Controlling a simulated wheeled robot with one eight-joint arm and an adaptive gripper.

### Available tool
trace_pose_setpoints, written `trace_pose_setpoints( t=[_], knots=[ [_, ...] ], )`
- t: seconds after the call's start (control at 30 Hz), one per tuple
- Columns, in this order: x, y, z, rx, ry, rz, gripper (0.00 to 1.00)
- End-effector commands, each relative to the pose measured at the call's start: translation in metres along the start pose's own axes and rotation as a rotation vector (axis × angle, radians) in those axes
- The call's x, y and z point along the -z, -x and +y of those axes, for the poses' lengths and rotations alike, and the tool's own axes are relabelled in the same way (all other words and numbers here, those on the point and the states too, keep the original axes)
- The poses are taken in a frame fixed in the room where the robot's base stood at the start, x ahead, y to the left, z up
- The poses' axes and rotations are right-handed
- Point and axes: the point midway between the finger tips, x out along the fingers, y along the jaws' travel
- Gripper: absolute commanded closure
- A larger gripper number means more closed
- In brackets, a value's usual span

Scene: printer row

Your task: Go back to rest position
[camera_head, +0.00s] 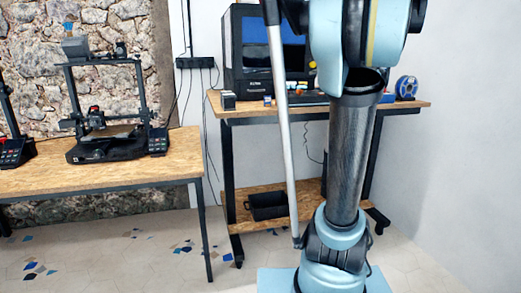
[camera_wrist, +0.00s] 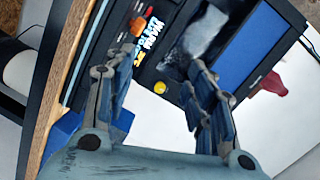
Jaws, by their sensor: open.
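My gripper (camera_wrist: 152,78) shows in the wrist view with its two jointed fingers spread apart and nothing between them. Beyond the fingers is a dark printer (camera_wrist: 178,30) with a blue panel, colourful lettering and a yellow round knob. The wrist view is tilted, so the printer looks slanted. In the head view my arm rises at the right, in front of the wooden cart, and the gripper itself is out of sight there. The enclosed black printer (camera_head: 244,50) stands on the cart top, partly hidden by my arm.
The wooden cart (camera_head: 226,108) has a lower shelf with a black bin (camera_head: 267,206). A blue spool (camera_head: 406,88) sits at its top right. A wooden table (camera_head: 60,180) at left carries an open-frame printer (camera_head: 105,145).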

Motion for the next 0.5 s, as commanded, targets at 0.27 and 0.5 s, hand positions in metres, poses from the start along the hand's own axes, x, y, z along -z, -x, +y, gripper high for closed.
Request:
trace_pose_setpoints(
  t=[0.27, 0.5],
  knots=[
    [-0.099, 0.018, 0.042, -0.131, 0.138, -0.188, 0.51],
    [-0.211, 0.069, 0.122, -0.340, 0.332, -0.433, 0.51]
  ],
)
